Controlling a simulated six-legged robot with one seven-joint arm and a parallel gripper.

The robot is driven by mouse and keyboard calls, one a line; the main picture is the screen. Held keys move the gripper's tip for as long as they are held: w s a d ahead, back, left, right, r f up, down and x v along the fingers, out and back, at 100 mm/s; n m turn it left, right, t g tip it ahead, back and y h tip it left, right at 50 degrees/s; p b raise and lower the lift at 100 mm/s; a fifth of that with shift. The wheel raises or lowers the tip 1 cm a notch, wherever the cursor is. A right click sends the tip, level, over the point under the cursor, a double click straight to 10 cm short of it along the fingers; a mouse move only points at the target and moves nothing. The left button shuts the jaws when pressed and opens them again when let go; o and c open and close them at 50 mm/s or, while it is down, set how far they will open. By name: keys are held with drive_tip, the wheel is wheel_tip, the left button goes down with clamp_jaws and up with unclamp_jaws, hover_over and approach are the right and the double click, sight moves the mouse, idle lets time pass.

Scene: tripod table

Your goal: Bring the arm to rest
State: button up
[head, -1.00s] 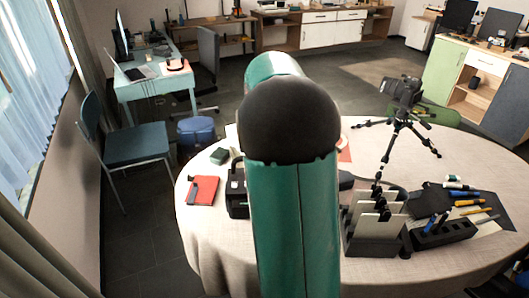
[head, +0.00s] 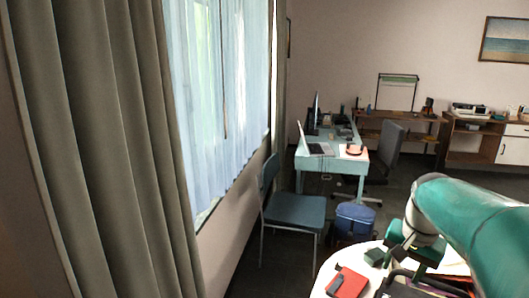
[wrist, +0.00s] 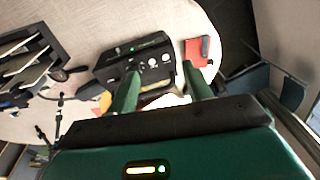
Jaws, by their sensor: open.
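My green arm (head: 470,225) reaches in from the lower right of the head view, over the round table (head: 323,285). In the wrist view, my gripper (wrist: 160,70) has its two green fingers spread apart with nothing held between them. It is above the light tabletop (wrist: 185,18). A black device with knobs and a green light (wrist: 135,60) lies beyond the fingertips. A red notebook (wrist: 196,50) lies to the right of the device; it also shows in the head view (head: 348,283). I cannot tell the height of the fingertips above the table.
A black rack (wrist: 22,62) stands at the left of the wrist view. A blue chair (head: 297,212), a blue bin (head: 355,222) and a desk with a laptop (head: 318,148) stand beyond the table. A curtain (head: 95,150) fills the left. Dark floor lies between.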

drive_tip(key=s+a+n+t, duration=0.3)
drive_tip(key=s+a+n, duration=0.5)
drive_tip(key=s+a, duration=0.6)
drive_tip(key=a, duration=0.4)
drive_tip(key=shift+f+n+t, duration=0.2)
drive_tip(key=shift+n+t, duration=0.1)
drive_tip(key=shift+a, duration=0.1)
